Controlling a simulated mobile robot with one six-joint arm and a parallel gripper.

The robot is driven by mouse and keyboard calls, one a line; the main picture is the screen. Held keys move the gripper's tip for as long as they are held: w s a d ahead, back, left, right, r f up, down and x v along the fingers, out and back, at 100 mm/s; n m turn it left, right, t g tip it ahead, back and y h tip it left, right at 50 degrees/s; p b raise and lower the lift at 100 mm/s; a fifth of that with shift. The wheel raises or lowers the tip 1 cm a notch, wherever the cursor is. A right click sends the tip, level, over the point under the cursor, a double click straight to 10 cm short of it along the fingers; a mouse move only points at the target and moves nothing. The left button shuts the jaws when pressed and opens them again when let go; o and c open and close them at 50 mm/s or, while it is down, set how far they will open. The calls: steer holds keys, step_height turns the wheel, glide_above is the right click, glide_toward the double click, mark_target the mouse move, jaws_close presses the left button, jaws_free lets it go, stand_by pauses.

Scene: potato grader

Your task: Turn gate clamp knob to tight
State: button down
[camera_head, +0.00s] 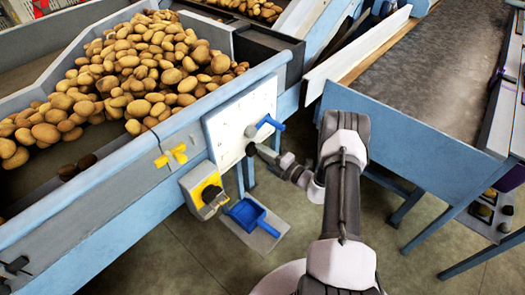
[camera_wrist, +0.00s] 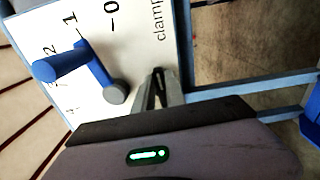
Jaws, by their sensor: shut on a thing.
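The white gate plate (camera_head: 232,125) is on the blue side of the grader. The dark clamp knob (camera_head: 250,149) sits low on it, at the tips of my gripper (camera_head: 258,150). In the wrist view my gripper (camera_wrist: 160,82) is shut at the printed word "clamp" (camera_wrist: 158,25), with the knob mostly hidden between the fingers. A blue gate lever (camera_wrist: 80,62) with a grey round hub (camera_wrist: 115,93) is just left of the fingers there. Whether the knob is tight cannot be told.
A yellow and grey switch box (camera_head: 203,190) and a blue scoop-like tray (camera_head: 250,215) are below the plate. A yellow handle (camera_head: 171,156) is to the left. Potatoes (camera_head: 140,65) fill the hopper above. A blue-framed conveyor (camera_head: 400,60) stands at the right.

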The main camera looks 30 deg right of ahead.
steer(key=shift+f+m, duration=0.1)
steer(key=shift+m, duration=0.2)
stand_by(0.4)
steer(key=c, duration=1.4)
jaws_free()
steer(key=p+v, duration=0.4)
steer(key=v, duration=1.3)
steer(key=shift+s+d, duration=0.1)
steer(key=shift+s, duration=0.15)
